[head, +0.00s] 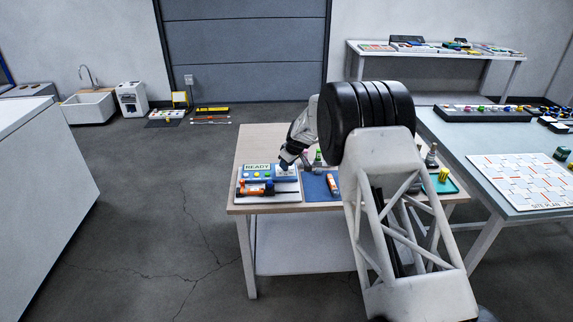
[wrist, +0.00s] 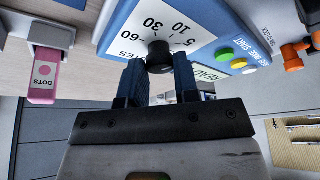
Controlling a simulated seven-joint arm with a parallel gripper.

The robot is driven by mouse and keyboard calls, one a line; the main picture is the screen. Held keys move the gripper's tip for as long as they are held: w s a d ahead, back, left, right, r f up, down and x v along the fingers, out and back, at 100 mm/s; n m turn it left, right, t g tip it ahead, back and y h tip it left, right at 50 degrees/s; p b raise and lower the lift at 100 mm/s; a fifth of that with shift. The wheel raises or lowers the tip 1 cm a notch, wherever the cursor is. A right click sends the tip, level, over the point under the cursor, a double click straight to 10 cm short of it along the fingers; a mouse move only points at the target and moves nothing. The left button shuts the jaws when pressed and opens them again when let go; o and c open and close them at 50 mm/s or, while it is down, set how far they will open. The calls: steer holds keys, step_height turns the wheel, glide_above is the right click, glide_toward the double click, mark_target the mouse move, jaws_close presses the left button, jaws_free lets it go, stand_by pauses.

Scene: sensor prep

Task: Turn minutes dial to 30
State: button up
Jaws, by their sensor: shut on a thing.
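The minutes dial (wrist: 159,52) is a black round knob on a white face of the blue control box (wrist: 205,22). Marks reading 5, 10, 30 and 60 stand around it. My gripper (wrist: 159,72) is shut on the dial, with one blue finger on each side of it. I cannot tell which mark the dial points to. In the head view the control box (head: 245,173) with its READY display stands on the wooden table, and my gripper (head: 286,163) is at its right part, hiding the dial.
Green, yellow and white buttons (wrist: 237,63) sit on the box beside the dial. A pink DOTS tag (wrist: 42,75) is at the left of the wrist view. An orange tool (head: 256,189) lies in front of the box. A blue mat (head: 316,190) with small items is to its right.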

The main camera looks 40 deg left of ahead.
steer(key=n, duration=0.2)
steer(key=n+g, duration=0.1)
steer(key=n, duration=0.1)
steer(key=n+g, duration=0.1)
steer(key=n, duration=0.1)
steer(key=shift+w+a+h, duration=0.1)
steer(key=shift+w+h, duration=0.15)
steer(key=shift+h, duration=0.15)
steer(key=n+g+h, duration=0.1)
steer(key=n, duration=0.2)
steer(key=n+g+h, duration=0.1)
steer(key=n, duration=0.3)
steer(key=shift+w+a, duration=0.1)
steer(key=shift+a, duration=0.05)
steer(key=o, duration=0.9)
steer(key=shift+r, duration=0.1)
steer(key=shift+v, duration=3.8)
steer(key=shift+w, duration=0.1)
